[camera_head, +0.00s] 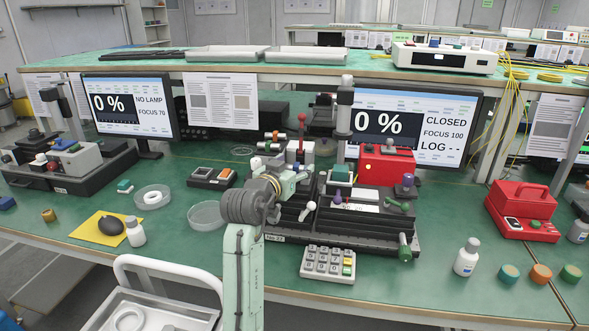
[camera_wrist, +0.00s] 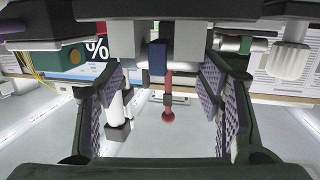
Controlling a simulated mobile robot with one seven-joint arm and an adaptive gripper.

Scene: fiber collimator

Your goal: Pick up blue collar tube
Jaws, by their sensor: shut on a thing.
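My gripper (camera_wrist: 163,72) shows in the wrist view, where the picture is upside down. Its two fingers with purple ribbed pads stand on either side of light grey blocks (camera_wrist: 190,40). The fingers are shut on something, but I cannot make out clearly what. A small dark blue piece (camera_wrist: 157,58) lies between the fingers, in front of the grey blocks. I cannot tell whether it is the blue collar tube. In the head view my arm hides the fingertips, which are near the black stage in the middle of the bench.
A red-knobbed lever (camera_wrist: 168,98) stands behind the grey blocks; it also shows in the head view (camera_head: 301,130). A red box (camera_head: 387,165), a post (camera_head: 344,110) and a keypad (camera_head: 328,263) are close by. Glass dishes (camera_head: 206,215) stand to the left. The front right bench is partly clear.

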